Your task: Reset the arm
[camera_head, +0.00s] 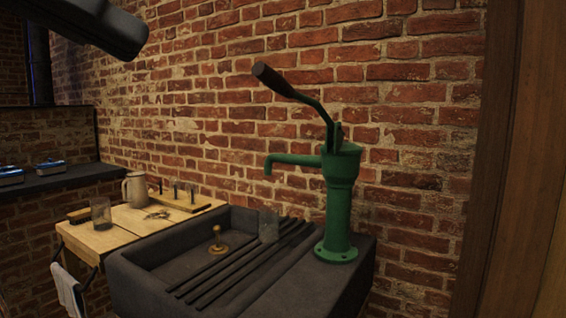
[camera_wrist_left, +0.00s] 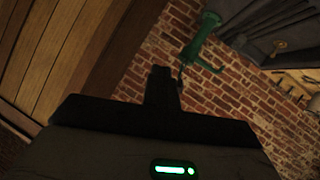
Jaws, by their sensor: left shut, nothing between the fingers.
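My left gripper (camera_wrist_left: 162,75) shows in the left wrist view as a dark shape, its fingers shut together with nothing between them. It is up in the air, apart from everything around it. In the head view a dark part of my left arm (camera_head: 95,25) comes in at the upper left, high above the wooden table. My right gripper is in neither view.
A green hand pump (camera_head: 340,200) stands on the right of a dark stone sink (camera_head: 130,285); it also shows in the wrist view (camera_wrist_left: 203,42). A glass jar (camera_head: 268,226) stands on the sink's bars. The wooden table (camera_head: 110,238) holds another jar (camera_head: 101,214) and a jug (camera_head: 135,189).

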